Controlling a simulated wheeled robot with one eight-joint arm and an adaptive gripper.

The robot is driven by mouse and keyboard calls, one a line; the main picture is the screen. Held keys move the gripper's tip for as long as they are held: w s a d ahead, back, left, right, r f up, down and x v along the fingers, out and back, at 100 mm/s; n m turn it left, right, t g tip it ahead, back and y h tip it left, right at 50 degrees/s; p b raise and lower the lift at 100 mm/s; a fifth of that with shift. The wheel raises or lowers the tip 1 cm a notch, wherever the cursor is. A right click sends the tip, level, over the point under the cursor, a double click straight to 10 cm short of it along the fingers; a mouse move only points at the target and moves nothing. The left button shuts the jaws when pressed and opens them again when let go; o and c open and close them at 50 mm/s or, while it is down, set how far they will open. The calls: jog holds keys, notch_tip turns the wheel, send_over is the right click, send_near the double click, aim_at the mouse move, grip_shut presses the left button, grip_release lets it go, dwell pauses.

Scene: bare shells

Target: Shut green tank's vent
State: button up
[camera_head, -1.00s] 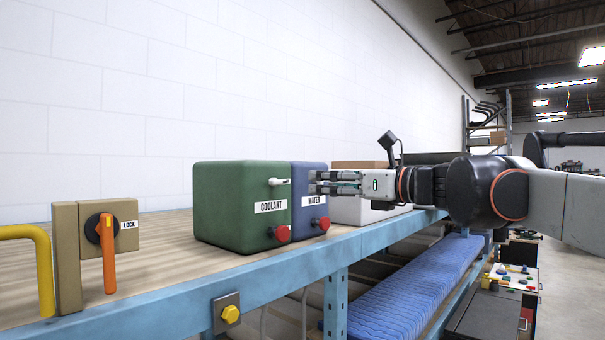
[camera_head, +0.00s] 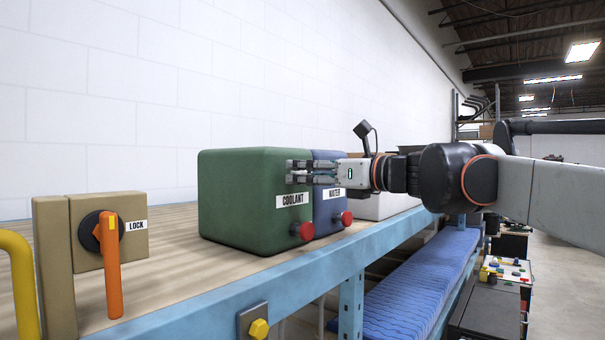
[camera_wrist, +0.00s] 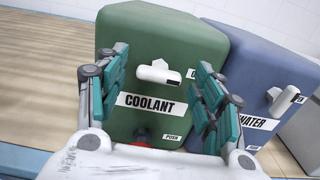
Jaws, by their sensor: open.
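The green tank (camera_head: 240,200), labelled COOLANT, stands on the bench; it also shows in the wrist view (camera_wrist: 160,40). Its vent, a white lever (camera_wrist: 158,72) on the front face, sticks out to the right above the label; in the head view my gripper hides it. A red knob (camera_head: 303,231) sits low on the same face. My gripper (camera_head: 290,172) is in front of the green tank's upper face. In the wrist view its open teal-padded fingers (camera_wrist: 160,92) stand on either side of the white lever, with nothing held; I cannot tell whether they touch it.
The blue WATER tank (camera_head: 330,208) stands close to the right, with its own white lever (camera_wrist: 283,101) and red knob (camera_head: 346,218). A tan lock box (camera_head: 140,245) with an orange handle (camera_head: 111,275) and a yellow bar (camera_head: 22,290) are at the left.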

jog(key=shift+s+d+r, duration=0.1)
jog(key=shift+s+d, duration=0.05)
jog(key=shift+d, duration=0.05)
jog(key=shift+a, duration=0.1)
jog(key=c, duration=1.1)
jog(key=shift+n, duration=0.4)
jog(key=n, duration=1.2)
jog(key=shift+s+a+f+n, duration=0.1)
jog(key=shift+f+n, duration=0.1)
jog(key=shift+n, duration=0.2)
jog(key=n, duration=0.4)
jog(key=shift+o, duration=0.3)
jog(key=shift+f+n, duration=0.1)
jog(key=shift+n, duration=0.2)
